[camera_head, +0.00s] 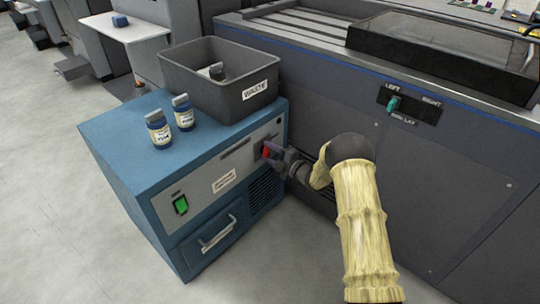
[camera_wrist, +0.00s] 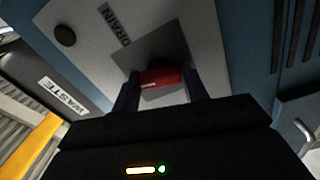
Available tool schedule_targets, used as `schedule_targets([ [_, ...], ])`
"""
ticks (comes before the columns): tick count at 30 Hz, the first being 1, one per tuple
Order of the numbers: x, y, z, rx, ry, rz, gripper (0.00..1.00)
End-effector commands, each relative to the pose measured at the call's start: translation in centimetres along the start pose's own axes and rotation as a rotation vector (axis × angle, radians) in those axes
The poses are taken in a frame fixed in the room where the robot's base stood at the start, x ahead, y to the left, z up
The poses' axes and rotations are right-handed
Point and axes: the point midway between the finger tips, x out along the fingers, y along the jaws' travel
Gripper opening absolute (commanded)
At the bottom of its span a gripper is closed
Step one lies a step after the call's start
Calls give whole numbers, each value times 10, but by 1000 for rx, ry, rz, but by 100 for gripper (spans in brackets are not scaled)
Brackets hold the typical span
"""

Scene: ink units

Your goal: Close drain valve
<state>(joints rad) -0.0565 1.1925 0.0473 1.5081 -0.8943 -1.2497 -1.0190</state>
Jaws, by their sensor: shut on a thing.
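The drain valve has a red handle (camera_head: 267,152) on the front panel of the blue cabinet (camera_head: 127,140), near its upper right corner. In the wrist view the red handle (camera_wrist: 162,77) sits on a grey plate under the word DRAIN (camera_wrist: 115,24). My gripper (camera_head: 276,155) is at the panel with its jaws shut on the red handle. In the wrist view its two dark fingers (camera_wrist: 160,90) stand on either side of the handle. The handle's pivot is mostly in shadow, and I cannot tell how far it is turned.
A grey WASTE bin (camera_head: 215,100) holding a dark bottle stands on the cabinet. Two labelled bottles (camera_head: 158,130) (camera_head: 183,113) stand left of it. A green lit switch (camera_head: 181,205) and a drawer handle (camera_head: 217,234) are on the cabinet front. A large grey machine (camera_head: 440,190) stands close at right. The floor at left is clear.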

Motion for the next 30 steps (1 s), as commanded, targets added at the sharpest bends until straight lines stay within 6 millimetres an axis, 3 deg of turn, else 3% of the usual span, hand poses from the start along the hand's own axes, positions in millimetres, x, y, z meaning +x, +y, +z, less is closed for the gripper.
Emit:
schedule_targets([
  [12, -1, -3, 0, -229, 0, -5, 21],
  [28, -1, -3, 0, -257, 2, -6, 21],
  [29, -1, -3, 0, -257, 2, -6, 50],
  [30, -1, -3, 0, -257, 1, -6, 58],
])
